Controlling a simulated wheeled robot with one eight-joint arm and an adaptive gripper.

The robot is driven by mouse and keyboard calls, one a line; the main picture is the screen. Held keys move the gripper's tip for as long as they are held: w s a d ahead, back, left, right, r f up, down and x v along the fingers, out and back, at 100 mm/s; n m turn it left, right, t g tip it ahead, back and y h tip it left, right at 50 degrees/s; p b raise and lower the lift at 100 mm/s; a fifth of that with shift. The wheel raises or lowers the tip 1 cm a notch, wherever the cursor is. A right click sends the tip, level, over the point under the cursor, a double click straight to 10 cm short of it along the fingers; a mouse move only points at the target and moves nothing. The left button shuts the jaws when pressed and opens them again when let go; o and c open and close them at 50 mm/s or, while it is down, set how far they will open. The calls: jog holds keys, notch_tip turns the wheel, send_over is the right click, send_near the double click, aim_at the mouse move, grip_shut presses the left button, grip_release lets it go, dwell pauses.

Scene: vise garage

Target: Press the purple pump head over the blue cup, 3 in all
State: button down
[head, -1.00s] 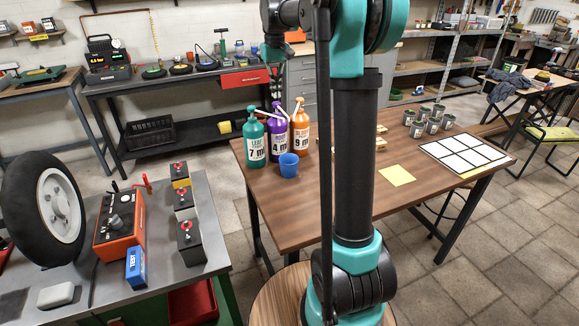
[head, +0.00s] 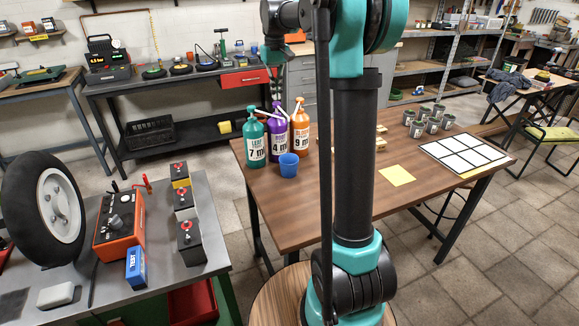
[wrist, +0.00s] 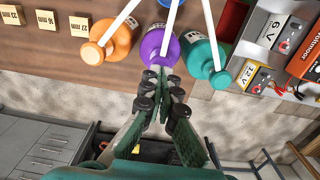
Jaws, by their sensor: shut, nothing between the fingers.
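The purple pump bottle (head: 278,143) stands between a teal one (head: 253,143) and an orange one (head: 300,138) at the wooden table's far left corner. A blue cup (head: 288,165) stands just in front of the purple bottle. My gripper (head: 277,98) points down above the purple bottle's pump. In the wrist view, the shut fingertips (wrist: 162,74) are over the top of the purple bottle (wrist: 158,45) and cover its pump head. Whether they touch it, I cannot tell. White spouts run from the bottles in this view.
The teal (wrist: 203,58) and orange (wrist: 112,42) bottles stand close on either side in the wrist view. Several cans (head: 420,127), a yellow sheet (head: 397,175) and a white grid board (head: 465,153) lie farther right. The table's front is clear.

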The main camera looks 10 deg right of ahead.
jog(key=shift+f, duration=1.35)
jog(key=shift+r, duration=1.65)
jog(key=shift+f, duration=0.2)
jog(key=shift+f, duration=1.4)
jog(key=shift+r, duration=1.6)
jog(key=shift+f, duration=0.15)
